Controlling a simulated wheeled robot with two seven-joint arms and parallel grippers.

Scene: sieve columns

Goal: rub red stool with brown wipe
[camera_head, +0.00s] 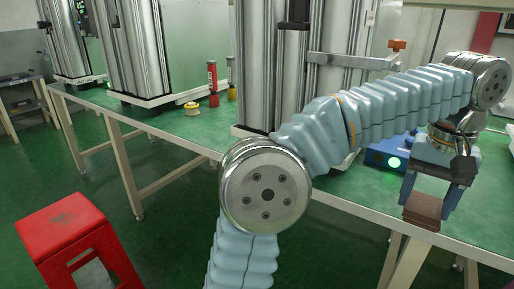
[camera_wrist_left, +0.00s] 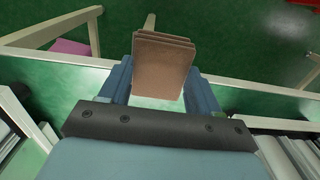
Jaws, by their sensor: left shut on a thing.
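The red stool (camera_head: 68,232) stands on the green floor at the lower left of the head view. The brown wipe (camera_head: 423,210) is a folded stack of brown layers at the right of the head view. It also shows in the left wrist view (camera_wrist_left: 160,65). My left gripper (camera_head: 428,208) is shut on the wipe, near the front edge of the green table and far to the right of the stool. In the left wrist view the two blue fingers flank the wipe. My right gripper is in neither view.
The green-topped table (camera_head: 345,187) runs across the scene with tall metal columns (camera_head: 270,75) on it. A blue device with a green light (camera_head: 393,162) sits near my gripper. A yellow spool (camera_head: 192,108) and red cylinders (camera_head: 212,78) stand farther back. Floor around the stool looks clear.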

